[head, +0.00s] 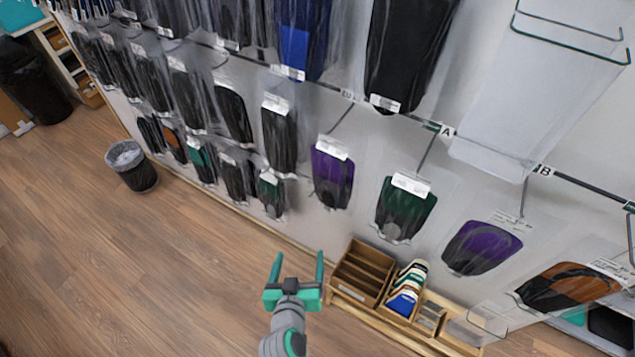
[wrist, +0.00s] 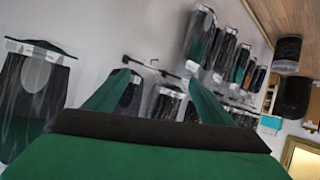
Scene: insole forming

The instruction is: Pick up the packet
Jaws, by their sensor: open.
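Several clear packets with insoles hang from hooks on the white wall. In the head view the lower row holds a purple packet (head: 332,178), a green packet (head: 404,212), another purple packet (head: 482,247) and an orange packet (head: 567,287). I cannot tell which one the task means. My gripper (head: 298,262) is open and empty, over the floor in front of the wall and apart from the packets. In the wrist view my gripper (wrist: 155,95) points at the wall. A dark packet (wrist: 166,104) hangs beyond its fingers, and a larger packet (wrist: 36,90) hangs at the left.
A wooden organizer (head: 359,272) with colored cards (head: 408,288) stands low against the wall, right of my gripper. A waste bin (head: 132,166) stands on the floor at left. The wooden floor between is clear. Rails and hooks stick out from the wall.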

